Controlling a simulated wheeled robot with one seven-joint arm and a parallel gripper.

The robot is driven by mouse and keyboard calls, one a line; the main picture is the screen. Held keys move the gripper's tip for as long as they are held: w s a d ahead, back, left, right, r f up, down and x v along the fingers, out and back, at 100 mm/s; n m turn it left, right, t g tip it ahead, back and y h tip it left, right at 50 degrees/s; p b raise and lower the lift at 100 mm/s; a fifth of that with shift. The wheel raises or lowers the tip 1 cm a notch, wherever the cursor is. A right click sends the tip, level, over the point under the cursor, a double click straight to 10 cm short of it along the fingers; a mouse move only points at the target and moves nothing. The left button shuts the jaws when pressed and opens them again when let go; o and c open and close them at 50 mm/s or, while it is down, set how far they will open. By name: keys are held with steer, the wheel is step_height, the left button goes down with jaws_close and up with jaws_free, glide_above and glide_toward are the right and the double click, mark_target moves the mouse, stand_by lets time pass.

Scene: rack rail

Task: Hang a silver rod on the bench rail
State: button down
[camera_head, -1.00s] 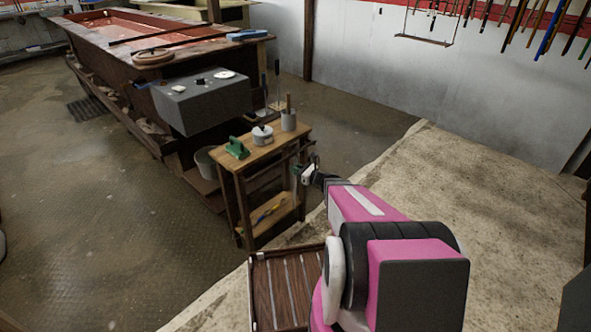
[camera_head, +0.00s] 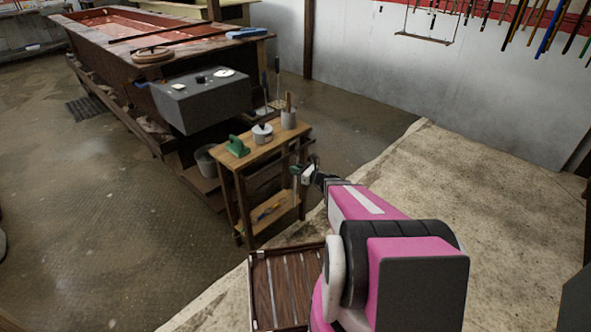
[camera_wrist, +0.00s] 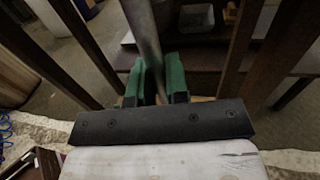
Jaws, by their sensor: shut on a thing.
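My gripper (camera_wrist: 156,82) has green fingertips and is shut on a silver rod (camera_wrist: 144,38), which runs up and away from the fingers in the wrist view. In the head view my gripper (camera_head: 296,172) is beside the right side of the small wooden bench (camera_head: 251,155), and the held rod shows there only as a thin strip. A dark bar along the bench's right side may be the rail, but it is too small to tell. I cannot tell whether the rod touches it. The rod's far end is out of the wrist view.
A brown tray (camera_head: 252,290) with several silver rods lies below my arm. The bench top holds a green tool (camera_head: 237,147), a lidded pot (camera_head: 262,134) and a grey cup (camera_head: 289,119). A grey box (camera_head: 200,100) stands behind. Floor to the left is open.

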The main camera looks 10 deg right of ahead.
steer(key=shift+w+f, duration=0.1)
steer(key=shift+f, duration=0.3)
